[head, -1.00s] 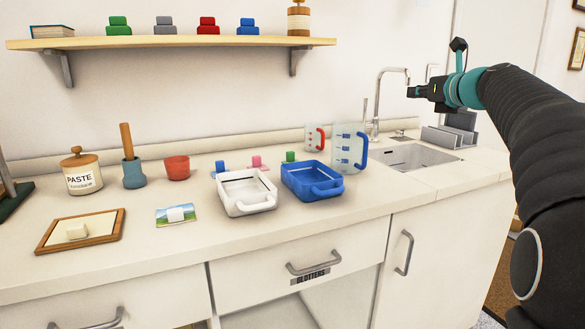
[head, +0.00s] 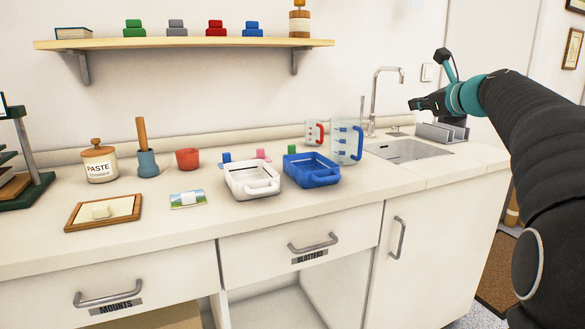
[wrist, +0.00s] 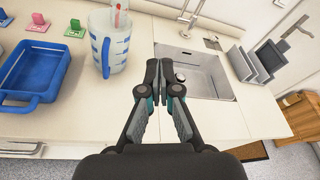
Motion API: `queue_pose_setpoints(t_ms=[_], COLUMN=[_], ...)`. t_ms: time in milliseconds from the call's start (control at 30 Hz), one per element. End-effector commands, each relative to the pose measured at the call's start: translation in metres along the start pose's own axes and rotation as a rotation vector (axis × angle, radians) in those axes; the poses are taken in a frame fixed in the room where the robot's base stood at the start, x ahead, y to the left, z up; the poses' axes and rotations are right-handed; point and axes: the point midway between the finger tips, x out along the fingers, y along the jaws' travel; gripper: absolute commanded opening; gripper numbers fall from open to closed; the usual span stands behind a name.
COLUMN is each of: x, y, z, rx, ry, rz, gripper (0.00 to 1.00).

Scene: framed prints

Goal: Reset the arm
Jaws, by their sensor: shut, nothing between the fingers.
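My gripper (head: 418,104) is raised in front of the sink at the right of the head view, at the end of my black and teal arm. In the wrist view my gripper (wrist: 165,75) points down over the counter's edge and the sink (wrist: 195,72). Its two fingers are together with nothing between them. It touches nothing that I can see.
A clear jug (head: 347,143) with a blue handle stands left of the sink (head: 408,150). A blue tray (head: 311,180) and a white tray (head: 240,190) sit further left. A shelf (head: 200,43) hangs above.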

Motion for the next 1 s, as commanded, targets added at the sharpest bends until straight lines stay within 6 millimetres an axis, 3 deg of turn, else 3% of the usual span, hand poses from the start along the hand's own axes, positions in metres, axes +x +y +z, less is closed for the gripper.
queue_pose_setpoints(t_ms=[167, 367, 567, 700, 1000], x=[0.007, -0.017, -0.073, -0.126, -0.23], y=[0.02, 0.076, 0.162, 0.223, 0.318], z=[-0.058, -0.131, -0.195, -0.234, -0.3], rx=[-0.293, -0.801, -1.353, -1.71, -2.19], ry=[0.127, 0.284, 0.342, 0.308, 0.183], rz=[0.067, 0.267, 0.59, 0.843, 1.218], gripper=[0.0, 0.0, 0.0, 0.0, 0.0])
